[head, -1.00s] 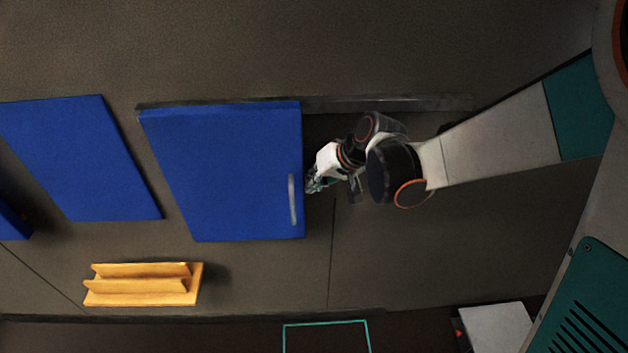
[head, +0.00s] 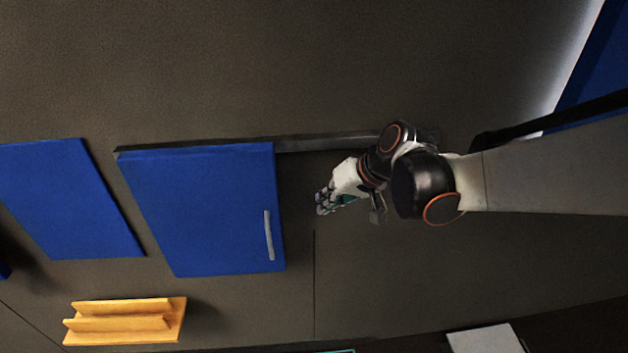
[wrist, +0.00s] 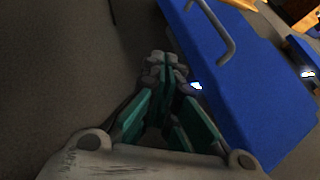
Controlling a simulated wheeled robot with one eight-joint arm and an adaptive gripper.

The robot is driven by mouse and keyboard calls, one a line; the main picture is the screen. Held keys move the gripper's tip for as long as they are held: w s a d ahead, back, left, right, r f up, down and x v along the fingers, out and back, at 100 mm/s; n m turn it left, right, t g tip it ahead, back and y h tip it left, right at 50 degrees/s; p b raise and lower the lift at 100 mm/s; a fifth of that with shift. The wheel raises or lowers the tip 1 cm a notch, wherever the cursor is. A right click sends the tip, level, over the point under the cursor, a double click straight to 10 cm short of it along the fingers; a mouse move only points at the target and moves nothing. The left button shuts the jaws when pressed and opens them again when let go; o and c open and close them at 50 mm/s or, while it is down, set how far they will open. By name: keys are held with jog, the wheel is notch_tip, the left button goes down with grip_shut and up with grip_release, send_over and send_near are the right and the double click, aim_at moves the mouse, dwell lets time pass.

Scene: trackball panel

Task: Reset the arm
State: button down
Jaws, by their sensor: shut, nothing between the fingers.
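My gripper (head: 322,203) is shut and empty in the head view, just right of the blue sliding door's right edge. A gap of grey wall shows between the fingertips and the door. In the wrist view my gripper (wrist: 168,65) has its teal fingers closed together. The blue door (head: 205,215) carries a grey vertical handle (head: 268,236) near its right edge. The door (wrist: 240,85) and handle (wrist: 222,35) also show in the wrist view, to the right of the fingers.
A dark rail (head: 325,141) runs along the door's top. Another blue panel (head: 65,200) lies to the left, and a yellow ledged holder (head: 125,322) is below. A pale box (head: 487,340) sits at the bottom right. The wall right of the door is bare.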

jog(key=s+d+r+t+h+b, duration=0.1)
jog(key=s+d+h, duration=0.2)
jog(key=s+d, duration=0.3)
jog(key=s+d+m+t+h+b, duration=0.1)
jog(key=s+d+h+b, duration=0.1)
jog(key=s+d, duration=0.5)
jog(key=s+h, duration=0.1)
jog(key=s, duration=0.4)
jog(key=shift+s+d+r+m+t+b, duration=0.2)
jog(key=shift+r+m+t+b, duration=0.1)
jog(key=shift+r, duration=0.1)
